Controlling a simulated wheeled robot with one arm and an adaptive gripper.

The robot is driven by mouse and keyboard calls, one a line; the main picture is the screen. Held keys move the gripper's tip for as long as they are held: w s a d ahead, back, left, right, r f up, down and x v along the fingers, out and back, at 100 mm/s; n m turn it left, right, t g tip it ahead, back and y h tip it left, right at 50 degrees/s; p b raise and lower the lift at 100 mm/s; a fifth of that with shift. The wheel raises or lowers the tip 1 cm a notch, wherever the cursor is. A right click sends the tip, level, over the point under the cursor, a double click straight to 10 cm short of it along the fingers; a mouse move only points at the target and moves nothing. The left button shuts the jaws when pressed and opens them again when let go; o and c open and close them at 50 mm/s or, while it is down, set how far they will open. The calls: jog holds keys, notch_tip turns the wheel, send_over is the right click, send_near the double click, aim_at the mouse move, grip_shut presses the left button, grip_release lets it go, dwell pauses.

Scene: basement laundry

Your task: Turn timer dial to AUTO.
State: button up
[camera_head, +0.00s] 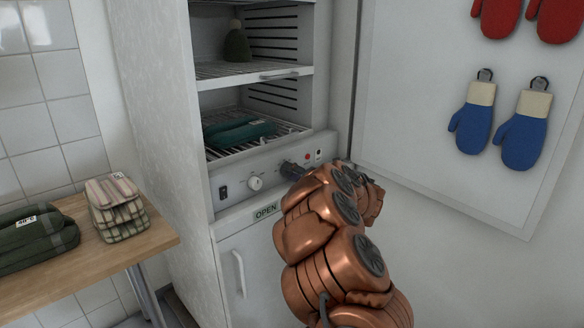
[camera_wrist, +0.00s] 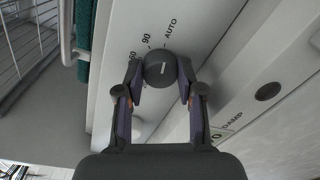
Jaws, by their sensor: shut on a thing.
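The timer dial (camera_wrist: 158,64) is a dark round knob on a pale panel in the wrist view. It has a short white mark on its face. AUTO, 90 and another partly covered number are printed around it; the mark does not clearly line up with AUTO. My gripper (camera_wrist: 160,78) is shut on the dial, one finger on each side. In the head view my gripper (camera_head: 291,171) is at the cabinet's control panel (camera_head: 238,178), where it and my arm hide the dial.
A white knob (camera_head: 255,183) and a black switch (camera_head: 223,193) sit left of my gripper on the panel. Above is an open drying cabinet with wire shelves (camera_head: 240,70). A wooden table (camera_head: 150,243) with folded cloths stands at left. Mitts (camera_head: 522,140) hang on the right.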

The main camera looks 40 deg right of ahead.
jog(key=shift+m, duration=0.3)
dwell(0.4)
jog(key=o, duration=1.2)
jog(key=shift+c, duration=0.2)
jog(key=shift+f, duration=0.1)
